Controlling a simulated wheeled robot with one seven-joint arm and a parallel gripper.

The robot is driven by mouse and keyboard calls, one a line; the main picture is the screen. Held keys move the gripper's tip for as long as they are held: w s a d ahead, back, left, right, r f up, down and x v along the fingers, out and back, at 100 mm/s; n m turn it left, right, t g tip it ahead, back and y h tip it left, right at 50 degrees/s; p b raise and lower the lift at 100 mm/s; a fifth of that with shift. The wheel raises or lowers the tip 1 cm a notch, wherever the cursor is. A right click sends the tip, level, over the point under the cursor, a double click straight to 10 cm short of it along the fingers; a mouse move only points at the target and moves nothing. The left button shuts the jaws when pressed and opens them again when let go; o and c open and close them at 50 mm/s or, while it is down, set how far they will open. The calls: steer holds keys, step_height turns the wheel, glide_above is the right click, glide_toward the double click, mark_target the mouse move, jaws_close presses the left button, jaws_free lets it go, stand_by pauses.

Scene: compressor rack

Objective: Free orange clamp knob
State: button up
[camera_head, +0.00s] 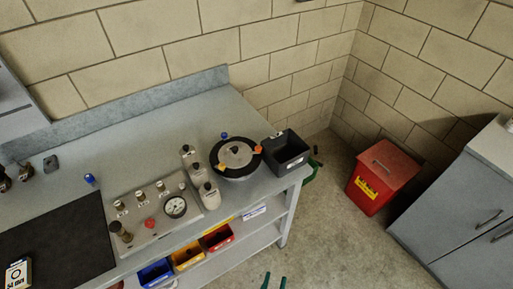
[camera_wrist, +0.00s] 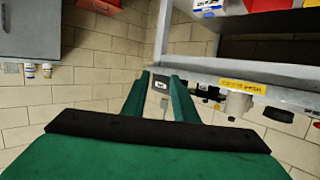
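A dark round vessel (camera_head: 237,174) with a pale lid (camera_head: 236,153) stands near the right end of the bench. One orange clamp knob (camera_head: 257,149) is at its right rim and another orange piece (camera_head: 222,166) at its front-left rim. A blue knob (camera_head: 224,135) is at its back. My gripper (camera_head: 275,279) shows as two green fingertips at the bottom edge, in front of the bench and apart from the vessel. In the wrist view my gripper (camera_wrist: 160,80) has its green fingers spread with nothing between them. No clamp knob can be made out in the wrist view.
A black open bin (camera_head: 287,151) stands right beside the vessel. White bottles (camera_head: 208,195) and a gauge panel (camera_head: 150,217) are to its left. Coloured bins (camera_head: 186,257) sit under the bench. A red bin (camera_head: 383,176) stands on the floor, left of a grey cabinet (camera_head: 470,215).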

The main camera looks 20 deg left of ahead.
steer(key=w+a+y, duration=0.1)
steer(key=w+a, duration=0.3)
steer(key=w, duration=0.4)
steer(key=n+g, duration=0.2)
glide_toward(258, 147)
steer(key=shift+y, duration=0.3)
steer(key=x, duration=0.7)
steer(key=shift+w+d+f, duration=0.1)
steer(key=shift+w+d, duration=0.1)
steer(key=shift+d, duration=0.15)
steer(key=shift+a, duration=0.1)
jaws_close()
